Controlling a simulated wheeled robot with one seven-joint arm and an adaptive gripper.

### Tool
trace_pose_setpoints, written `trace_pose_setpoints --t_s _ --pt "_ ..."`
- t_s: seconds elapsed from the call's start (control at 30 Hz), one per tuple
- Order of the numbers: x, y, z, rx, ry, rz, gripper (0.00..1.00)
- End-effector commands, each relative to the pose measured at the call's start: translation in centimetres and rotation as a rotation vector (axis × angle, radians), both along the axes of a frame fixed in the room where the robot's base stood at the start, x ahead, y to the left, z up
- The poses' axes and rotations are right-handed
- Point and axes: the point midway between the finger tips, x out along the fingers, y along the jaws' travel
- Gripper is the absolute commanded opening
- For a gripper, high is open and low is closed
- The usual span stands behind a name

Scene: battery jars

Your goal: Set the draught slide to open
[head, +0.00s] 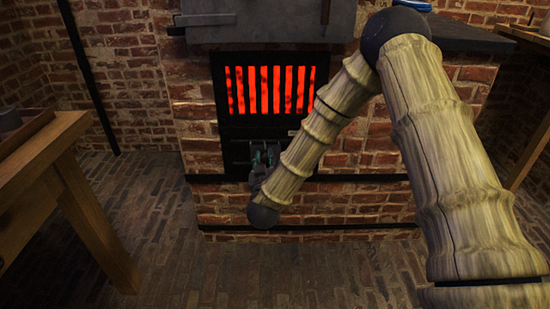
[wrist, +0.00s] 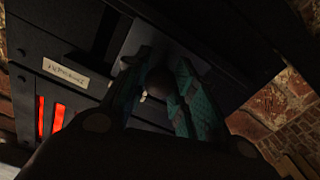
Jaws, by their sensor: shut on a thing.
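The draught slide is a dark metal plate low on the brick furnace front, below the glowing grate; it shows in the wrist view (wrist: 143,36). A dark round knob (wrist: 160,80) stands out from it. My gripper (head: 262,158) reaches the slide from the front. In the wrist view its teal fingers (wrist: 158,82) are closed on either side of the knob. The arm hides part of the slide in the head view. A pale label (wrist: 66,73) sits on the dark frame nearby; its writing is too small to read surely. How far the slide stands open is not clear.
The glowing barred grate (head: 268,90) is just above my gripper. The brick furnace (head: 380,205) has a dark metal band. A wooden table (head: 40,140) stands at the left. Brick floor (head: 170,250) is clear in front.

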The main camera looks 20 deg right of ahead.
Motion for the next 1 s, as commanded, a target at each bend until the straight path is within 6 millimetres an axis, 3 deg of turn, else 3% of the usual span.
trace_pose_setpoints --t_s 0.3,0.77,0.8,0.9,1.0 --pt "1.3 4.0 0.5 -0.001 -0.006 0.001 0.0" --pt "1.6 5.4 0.3 0.003 -0.007 0.006 0.0" --pt "1.6 5.4 0.3 0.003 -0.008 0.007 0.28" --pt "1.6 5.4 0.3 0.003 -0.008 0.007 0.46" --pt "1.5 5.1 0.3 0.002 -0.006 0.003 0.49"
